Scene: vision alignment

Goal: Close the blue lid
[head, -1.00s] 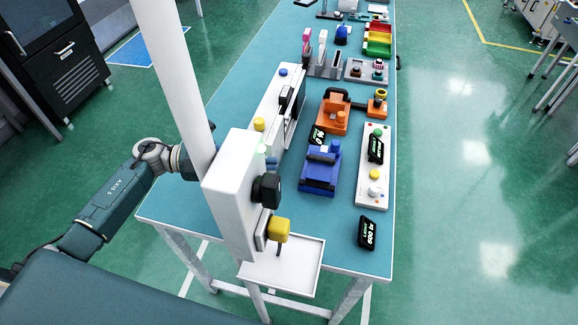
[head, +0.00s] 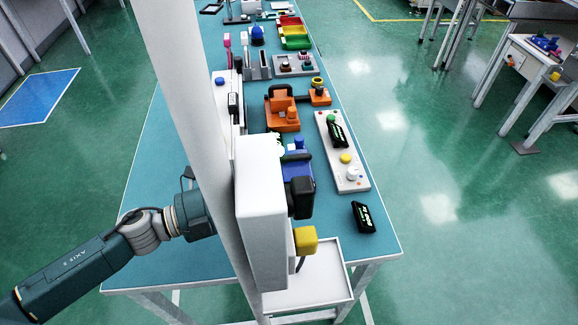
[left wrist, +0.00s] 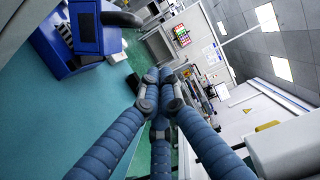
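A blue device (head: 299,168) stands on the teal table, partly hidden behind a white box on a post. A blue body with a dark grey round part also shows at the upper left of the left wrist view (left wrist: 88,38). Which part is the lid, and how far it stands open, I cannot make out. My left arm comes in from the left in the head view, and its gripper is hidden behind the white box. In the left wrist view my left gripper's blue fingers (left wrist: 164,82) hold nothing visible and are apart from the blue body. My right gripper is not in view.
The white box (head: 262,205) with black and yellow knobs blocks the near table. An orange device (head: 283,112), a white button panel (head: 345,158) and a black display (head: 363,216) stand around the blue device. A white tray (head: 335,268) is at the near edge.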

